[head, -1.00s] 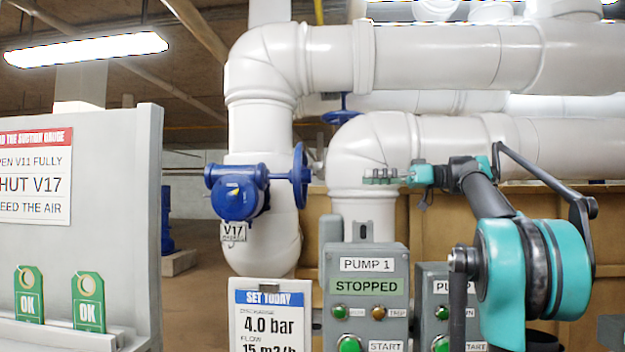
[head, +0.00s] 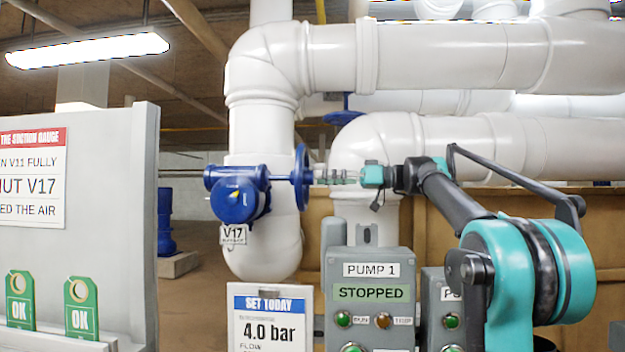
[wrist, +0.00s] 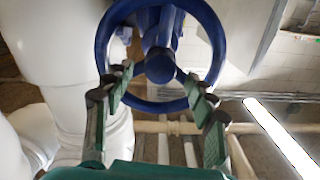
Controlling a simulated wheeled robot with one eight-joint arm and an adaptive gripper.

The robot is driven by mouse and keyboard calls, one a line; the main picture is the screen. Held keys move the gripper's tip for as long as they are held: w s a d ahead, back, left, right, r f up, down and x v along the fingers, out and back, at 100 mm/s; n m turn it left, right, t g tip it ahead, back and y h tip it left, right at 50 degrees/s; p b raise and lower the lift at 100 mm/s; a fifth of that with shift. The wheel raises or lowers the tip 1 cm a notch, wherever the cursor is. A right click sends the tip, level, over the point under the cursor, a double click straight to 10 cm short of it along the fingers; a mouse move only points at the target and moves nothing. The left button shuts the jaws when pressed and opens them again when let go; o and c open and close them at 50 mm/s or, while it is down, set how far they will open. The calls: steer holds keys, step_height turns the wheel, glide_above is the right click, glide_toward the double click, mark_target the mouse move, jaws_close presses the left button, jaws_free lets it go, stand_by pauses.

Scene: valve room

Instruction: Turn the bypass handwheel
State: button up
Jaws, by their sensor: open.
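The blue handwheel (head: 302,178) stands upright, edge-on in the head view, on the right of a blue valve body (head: 238,200) tagged V17. I see no bypass label. In the wrist view the handwheel (wrist: 101,45) faces me as a ring, with its round hub (wrist: 159,67) near the middle. My gripper (head: 322,176) is level with the hub, at the wheel's right face. In the wrist view my gripper (wrist: 158,76) is open, with a fingertip on each side of the hub, inside the ring's outline. I cannot tell whether the fingers touch the wheel.
A second blue handwheel (head: 343,116) sits higher, behind. Large white pipes (head: 440,55) run above and behind my arm. The grey PUMP 1 box (head: 369,270), reading STOPPED, and a SET TODAY sign (head: 268,302) stand below. A grey board (head: 110,200) stands at left.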

mark_target(313, 177)
steer(key=shift+a, duration=1.9)
steer(key=shift+c, duration=0.5)
jaws_close()
